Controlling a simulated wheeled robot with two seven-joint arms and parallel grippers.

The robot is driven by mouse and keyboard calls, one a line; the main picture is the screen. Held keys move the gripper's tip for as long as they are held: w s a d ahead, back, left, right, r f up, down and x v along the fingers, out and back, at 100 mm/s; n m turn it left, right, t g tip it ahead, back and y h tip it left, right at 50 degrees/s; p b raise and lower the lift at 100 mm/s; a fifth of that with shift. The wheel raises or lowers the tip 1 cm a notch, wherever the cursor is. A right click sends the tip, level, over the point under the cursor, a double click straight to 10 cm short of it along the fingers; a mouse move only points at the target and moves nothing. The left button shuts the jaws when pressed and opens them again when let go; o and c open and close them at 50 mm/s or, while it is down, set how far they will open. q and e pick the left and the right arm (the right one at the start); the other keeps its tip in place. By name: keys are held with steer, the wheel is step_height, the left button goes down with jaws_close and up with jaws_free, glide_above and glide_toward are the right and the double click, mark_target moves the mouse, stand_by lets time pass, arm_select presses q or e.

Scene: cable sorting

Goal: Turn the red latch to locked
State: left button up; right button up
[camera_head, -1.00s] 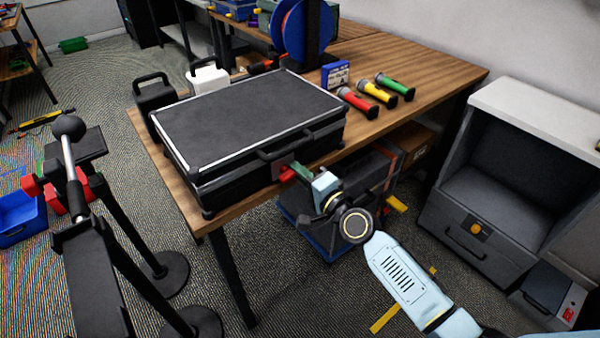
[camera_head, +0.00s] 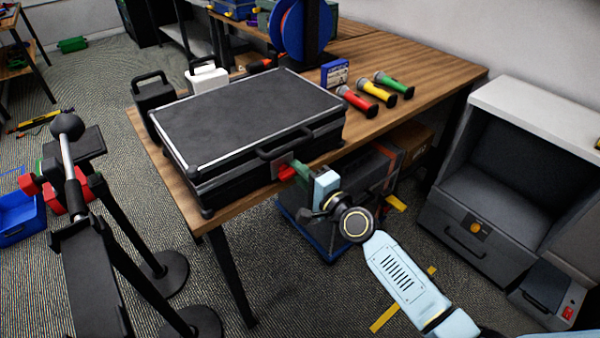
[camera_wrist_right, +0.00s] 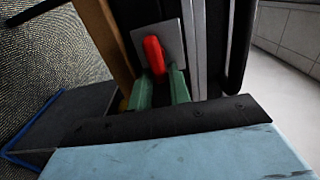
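The red latch (camera_head: 287,173) sits on a small pale plate on the front of the black case (camera_head: 250,118), which lies closed on the wooden table. In the right wrist view the red latch (camera_wrist_right: 154,55) stands out from its grey plate (camera_wrist_right: 170,38), with its near end between my green fingertips. My right gripper (camera_head: 299,170) is at the case front; its fingers (camera_wrist_right: 160,82) lie close along both sides of the latch and look shut on it. The latch end between the fingers is partly hidden. My left gripper is not in view.
Black stands (camera_head: 95,260) are at the left. A grey cabinet (camera_head: 480,220) stands at the right. A grey bin is under the table.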

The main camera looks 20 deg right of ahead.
steer(key=o, duration=0.3)
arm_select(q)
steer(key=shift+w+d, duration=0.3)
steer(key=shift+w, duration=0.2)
